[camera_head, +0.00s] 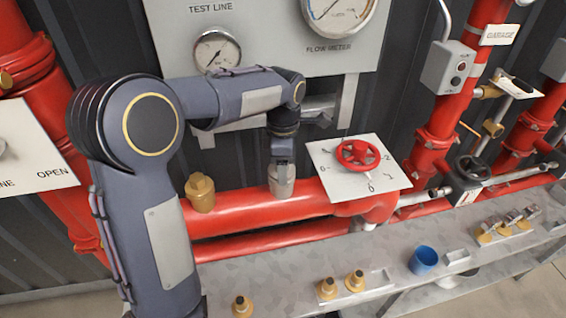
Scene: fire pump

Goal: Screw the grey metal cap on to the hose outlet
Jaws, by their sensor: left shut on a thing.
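The grey metal cap (281,186) is upright at the top of the red horizontal pipe (255,212), left of the red handwheel. My left gripper (282,164) points down from above and is shut on the cap. The hose outlet under the cap is hidden, so I cannot tell whether the cap is threaded on or only resting there. A brass fitting (200,193) stands on the same pipe to the left. My right gripper is not in view.
The red handwheel (358,153) on its white dial plate is close on the right. A gauge panel (270,50) rises behind my arm. The grey shelf (300,262) in front holds brass fittings (355,280) and a blue cup (423,260).

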